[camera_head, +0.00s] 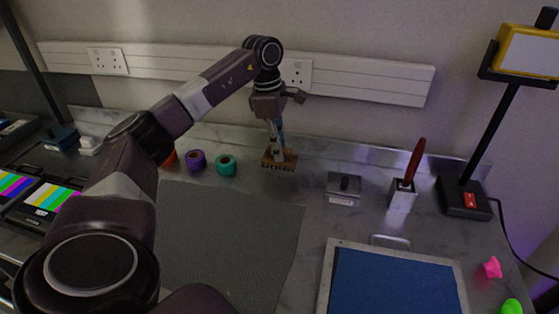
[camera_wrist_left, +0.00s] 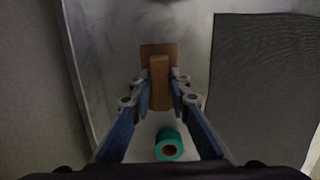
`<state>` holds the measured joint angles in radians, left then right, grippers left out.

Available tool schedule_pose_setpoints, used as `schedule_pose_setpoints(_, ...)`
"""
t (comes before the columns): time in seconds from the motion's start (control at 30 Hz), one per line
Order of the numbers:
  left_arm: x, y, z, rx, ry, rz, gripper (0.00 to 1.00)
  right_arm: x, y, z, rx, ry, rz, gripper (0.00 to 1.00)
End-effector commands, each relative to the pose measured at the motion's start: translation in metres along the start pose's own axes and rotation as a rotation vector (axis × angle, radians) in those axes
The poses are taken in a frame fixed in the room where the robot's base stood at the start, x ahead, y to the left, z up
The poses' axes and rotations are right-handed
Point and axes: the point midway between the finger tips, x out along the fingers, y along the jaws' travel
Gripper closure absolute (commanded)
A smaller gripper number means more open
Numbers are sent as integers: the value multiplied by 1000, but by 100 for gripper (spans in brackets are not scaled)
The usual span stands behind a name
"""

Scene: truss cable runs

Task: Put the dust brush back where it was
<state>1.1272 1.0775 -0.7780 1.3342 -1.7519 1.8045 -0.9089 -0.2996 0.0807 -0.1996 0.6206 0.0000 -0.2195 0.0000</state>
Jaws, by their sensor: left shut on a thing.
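The dust brush (camera_head: 287,161) is a brown wooden block with a handle, and its lower edge looks like short bristles. My left gripper (camera_head: 276,138) is shut on its handle, above the back of the grey bench (camera_head: 310,215). I cannot tell whether the brush touches the bench. In the left wrist view the brush's brown block (camera_wrist_left: 150,50) lies beyond the fingers, and the blue fingers of my left gripper (camera_wrist_left: 160,95) close on the handle from both sides. My right gripper is not in view.
A teal tape roll (camera_head: 226,165) and a purple one (camera_head: 196,160) stand left of the brush. To the right are a labelled grey block (camera_head: 344,184), a red-handled tool in a white holder (camera_head: 402,197) and a lamp (camera_head: 465,198). A dark mat (camera_head: 230,240) lies in front.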

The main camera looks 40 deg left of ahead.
Motion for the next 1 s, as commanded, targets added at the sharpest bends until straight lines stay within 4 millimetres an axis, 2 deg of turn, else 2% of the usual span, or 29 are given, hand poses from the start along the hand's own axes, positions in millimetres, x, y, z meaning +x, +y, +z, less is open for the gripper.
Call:
schedule_pose_setpoints(0.1, 18, -1, -4, 0, 3, -5, 100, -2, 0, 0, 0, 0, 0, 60)
schedule_pose_setpoints(0.27, 37, -1, -6, 0, 1, -2, 100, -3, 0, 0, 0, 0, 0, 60)
schedule_pose_setpoints(0.67, 43, 0, -7, 0, 1, -1, 100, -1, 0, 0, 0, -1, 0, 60)
schedule_pose_setpoints(0.7, 43, 0, -7, 0, 1, -1, 80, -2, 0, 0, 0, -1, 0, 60)
schedule_pose_setpoints(0.8, 43, 0, -7, 0, 1, -1, 69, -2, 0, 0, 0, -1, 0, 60)
schedule_pose_setpoints(0.83, 43, 0, -7, 0, 1, -1, 66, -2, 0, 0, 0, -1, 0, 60)
schedule_pose_setpoints(1.0, 43, -1, -7, 0, 1, -2, 66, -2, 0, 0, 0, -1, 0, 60)
